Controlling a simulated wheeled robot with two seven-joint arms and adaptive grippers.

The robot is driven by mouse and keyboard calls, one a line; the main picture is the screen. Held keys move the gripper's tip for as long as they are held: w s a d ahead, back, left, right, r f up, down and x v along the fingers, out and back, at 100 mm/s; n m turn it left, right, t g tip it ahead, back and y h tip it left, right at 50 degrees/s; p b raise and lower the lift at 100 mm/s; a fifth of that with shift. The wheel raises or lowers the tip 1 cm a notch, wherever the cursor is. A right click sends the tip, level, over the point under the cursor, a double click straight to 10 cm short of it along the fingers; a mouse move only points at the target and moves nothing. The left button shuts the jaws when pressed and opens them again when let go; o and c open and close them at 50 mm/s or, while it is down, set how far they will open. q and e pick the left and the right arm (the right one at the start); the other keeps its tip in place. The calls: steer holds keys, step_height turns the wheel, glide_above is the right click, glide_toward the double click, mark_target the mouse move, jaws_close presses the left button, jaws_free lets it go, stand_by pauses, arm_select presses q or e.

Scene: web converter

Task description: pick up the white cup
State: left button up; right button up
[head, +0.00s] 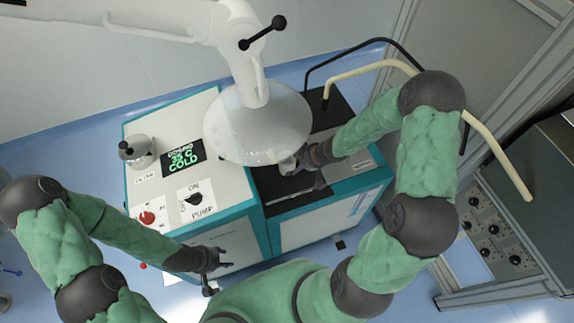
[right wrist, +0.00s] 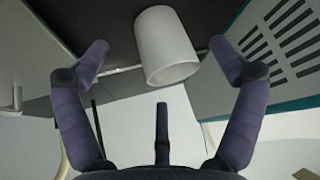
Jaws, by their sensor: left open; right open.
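The white cup (right wrist: 165,45) is in the right wrist view at top centre, in front of a dark surface, its rounded rim facing down in the picture. My right gripper (right wrist: 159,60) is open, with one finger to the left of the cup and one to the right. Gaps show between the fingers and the cup. In the head view my right gripper (head: 299,162) is over the dark recessed top of the machine, and a small pale shape at its tip may be the cup. My left gripper (head: 210,274) is open and empty near the machine's front lower left.
A clear dome (head: 258,125) on a white arm hangs over the machine, close to my right gripper. The white and teal machine (head: 230,200) has a display, knobs and a metal pot (head: 138,152). A beige bent pipe (head: 480,130) runs at the right.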

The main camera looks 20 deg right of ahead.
mark_target(288, 161)
steer(key=shift+w+a, duration=0.4)
steer(key=shift+w, duration=0.2)
steer(key=shift+w+a, duration=0.4)
steer(key=shift+w, duration=0.2)
steer(key=shift+w+a+f+b, duration=0.1)
steer(key=shift+w+f+b, duration=0.15)
steer(key=shift+f+b, duration=0.5)
steer(key=shift+w+a+f, duration=0.15)
steer(key=shift+w+f, duration=0.2)
steer(key=shift+f, duration=0.25)
steer(key=c, duration=1)
